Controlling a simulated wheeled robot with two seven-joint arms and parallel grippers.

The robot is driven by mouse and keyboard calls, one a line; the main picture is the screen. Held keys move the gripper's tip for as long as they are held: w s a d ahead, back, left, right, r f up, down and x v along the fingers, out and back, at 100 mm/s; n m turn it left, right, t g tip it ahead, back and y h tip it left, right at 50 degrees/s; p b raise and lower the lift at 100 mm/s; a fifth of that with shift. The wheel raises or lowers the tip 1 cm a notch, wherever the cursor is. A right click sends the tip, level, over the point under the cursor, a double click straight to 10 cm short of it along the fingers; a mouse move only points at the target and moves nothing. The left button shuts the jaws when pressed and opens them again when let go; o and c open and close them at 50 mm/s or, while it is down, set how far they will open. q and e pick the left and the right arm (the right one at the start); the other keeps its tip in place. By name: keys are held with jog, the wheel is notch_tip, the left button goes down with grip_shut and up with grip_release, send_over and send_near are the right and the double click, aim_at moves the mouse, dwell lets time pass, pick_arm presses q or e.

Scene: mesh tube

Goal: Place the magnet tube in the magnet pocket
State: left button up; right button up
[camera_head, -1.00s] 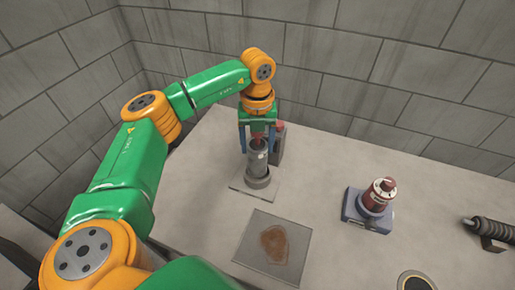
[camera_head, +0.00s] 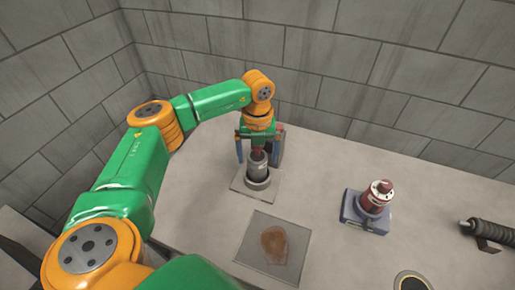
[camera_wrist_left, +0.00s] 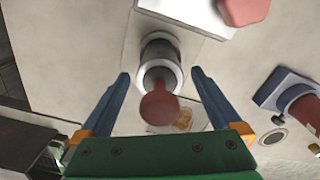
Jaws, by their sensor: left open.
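A grey tube with a red top (camera_head: 258,165) stands upright in a round grey socket on a pale square plate (camera_head: 240,185). I take it for the magnet tube, and the socket for the magnet pocket. My left gripper (camera_head: 258,158) is above the plate, its blue fingers spread on both sides of the tube's upper part. In the left wrist view the red knob (camera_wrist_left: 159,105) and the grey body (camera_wrist_left: 160,55) lie between the spread fingers, with gaps on both sides. How deep the tube sits is hard to tell. My right gripper is not in view.
A grey block with a red top (camera_head: 278,148) stands close behind the gripper. A red cylinder (camera_head: 376,195) sits on a blue base (camera_head: 362,217) to the right. A flat square with a brown stain (camera_head: 250,250) lies in front. A dark ribbed cylinder (camera_head: 490,231) is at the far right.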

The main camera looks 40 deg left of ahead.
pick_arm(q)
notch_tip(320, 180, up, 12)
jog(key=shift+r+b, duration=0.1)
jog(key=shift+b, duration=0.85)
